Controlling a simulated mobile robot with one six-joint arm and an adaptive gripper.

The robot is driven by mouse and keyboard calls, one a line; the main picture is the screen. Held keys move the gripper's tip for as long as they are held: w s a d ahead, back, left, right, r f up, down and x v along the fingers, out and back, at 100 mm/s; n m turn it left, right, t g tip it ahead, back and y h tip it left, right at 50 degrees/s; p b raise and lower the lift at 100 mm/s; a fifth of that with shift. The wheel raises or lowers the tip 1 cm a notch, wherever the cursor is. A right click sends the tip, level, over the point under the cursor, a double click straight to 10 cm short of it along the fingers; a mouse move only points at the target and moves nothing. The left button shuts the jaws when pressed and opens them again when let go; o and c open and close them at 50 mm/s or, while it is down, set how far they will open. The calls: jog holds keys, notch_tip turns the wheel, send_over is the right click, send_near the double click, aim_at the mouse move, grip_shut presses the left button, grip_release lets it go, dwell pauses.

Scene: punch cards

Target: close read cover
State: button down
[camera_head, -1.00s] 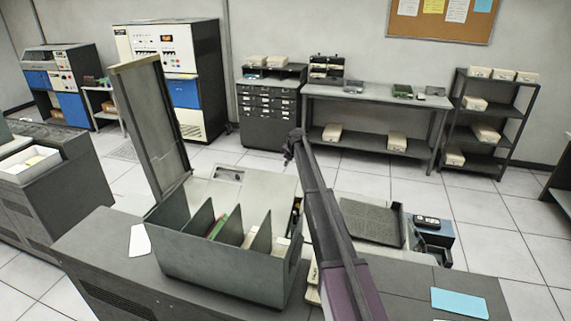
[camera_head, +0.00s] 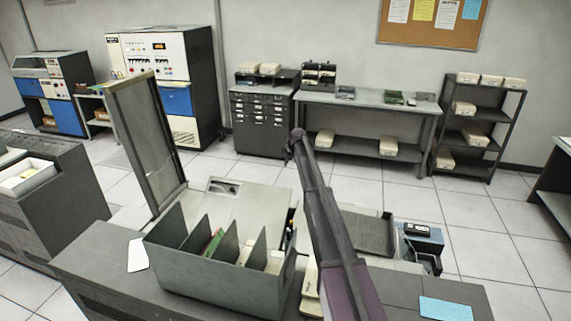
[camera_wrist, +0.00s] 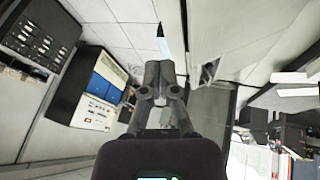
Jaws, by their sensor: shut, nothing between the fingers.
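The read cover appears to be the tall grey framed panel (camera_head: 148,135), raised and leaning left in the head view. Its lower end meets the pale top of the card machine (camera_head: 262,203), behind the grey card bin. My gripper (camera_wrist: 160,68) shows in the wrist view with its two fingers together and nothing between them. In the head view my dark arm reaches up from the lower right, right of the raised panel and apart from it in the picture. The gripper's fingers cannot be made out there.
The grey bin (camera_head: 215,275) with upright dividers and some cards stands in front of the panel. A dark tray (camera_head: 367,232) and a blue device (camera_head: 422,243) lie right of my arm. Cabinets, a bench (camera_head: 370,102) and shelves line the back wall.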

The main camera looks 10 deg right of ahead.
jog(key=shift+d, duration=0.1)
dwell(0.3)
jog(key=w+d+r+m+t+h+b, duration=0.1)
jog(key=d+m+t+h, duration=0.15)
jog(key=d, duration=0.25)
jog(key=w+d+r+m+t+h+b, duration=0.1)
jog(key=d+r+t+h, duration=0.1)
jog(key=d+h, duration=0.25)
notch_tip(320, 180, up, 7)
jog(key=d+t+b, duration=0.1)
jog(key=t+b, duration=0.2)
jog(key=t, duration=0.4)
jog(key=s+a+f+n+y+b, duration=0.3)
jog(key=a+n+y, duration=0.45)
jog(key=y, duration=0.25)
jog(key=s+a+f+g+y+b, duration=0.1)
jog(key=s+a+f+g, duration=0.1)
jog(key=s+f+g, duration=0.5)
notch_tip(320, 180, down, 4)
jog(key=shift+s+a+r, duration=0.1)
jog(key=shift+s+a, duration=0.3)
jog(key=shift+s, duration=0.3)
